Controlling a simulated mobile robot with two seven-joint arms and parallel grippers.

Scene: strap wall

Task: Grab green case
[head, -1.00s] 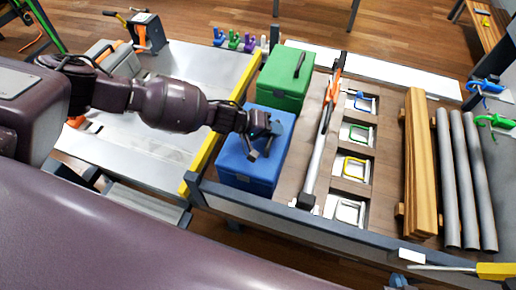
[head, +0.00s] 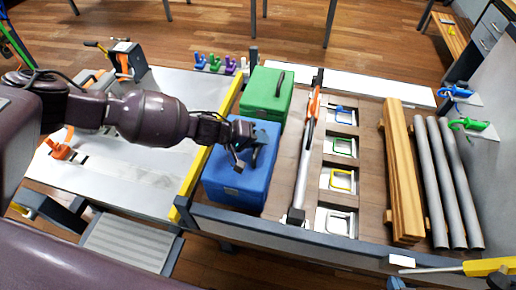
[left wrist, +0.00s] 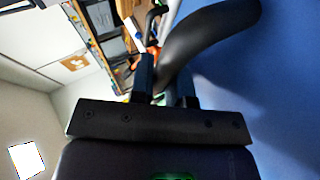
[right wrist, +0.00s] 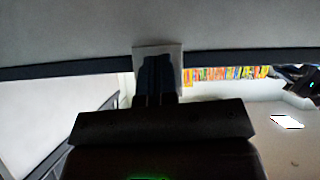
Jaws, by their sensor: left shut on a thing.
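The green case (head: 266,96), with a dark handle on top, stands on the bed of the strap-wall bench behind the blue case. The blue case (head: 240,190) stands in front of it, near the yellow edge. My left gripper (head: 239,166) is over the top of the blue case and shut on its dark curved handle (left wrist: 205,42). The blue side (left wrist: 265,95) fills the right of the left wrist view. The green case is apart from my left gripper. My right gripper (right wrist: 155,80) shows only in the right wrist view, its fingers together, with no case there.
A long bar with orange parts (head: 305,155) lies right of the cases. Colored clamps in trays (head: 341,181), wooden beams (head: 403,170) and grey pipes (head: 452,180) lie further right. A metal table (head: 125,165) with a yellow edge strip (head: 207,150) is on the left.

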